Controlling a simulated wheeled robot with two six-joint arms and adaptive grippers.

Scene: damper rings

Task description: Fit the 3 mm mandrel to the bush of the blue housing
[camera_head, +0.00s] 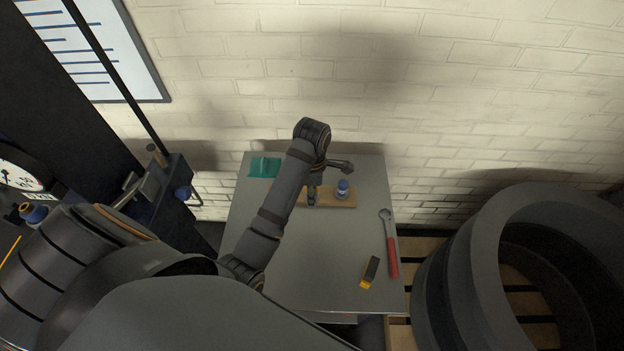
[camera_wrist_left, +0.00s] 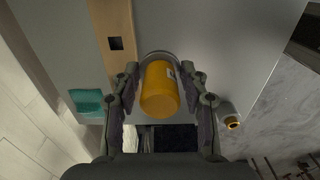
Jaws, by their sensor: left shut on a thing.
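My left gripper (camera_wrist_left: 158,74) is shut on an orange cylinder (camera_wrist_left: 158,98), with a finger on each side. I cannot read a size on it, and its lower end is hidden. In the head view my left arm reaches over the table, and its gripper (camera_head: 312,194) is low by the wooden board (camera_head: 330,203). In the left wrist view the board (camera_wrist_left: 124,68) shows a dark square opening. My right gripper is not in view.
A teal block (camera_head: 264,167) lies at the table's back left. A red-handled wrench (camera_head: 391,250) and a black-and-yellow item (camera_head: 370,271) lie at the right. A grey piece with an orange ring (camera_wrist_left: 232,123) shows in the left wrist view. A big grey ring (camera_head: 470,255) stands right.

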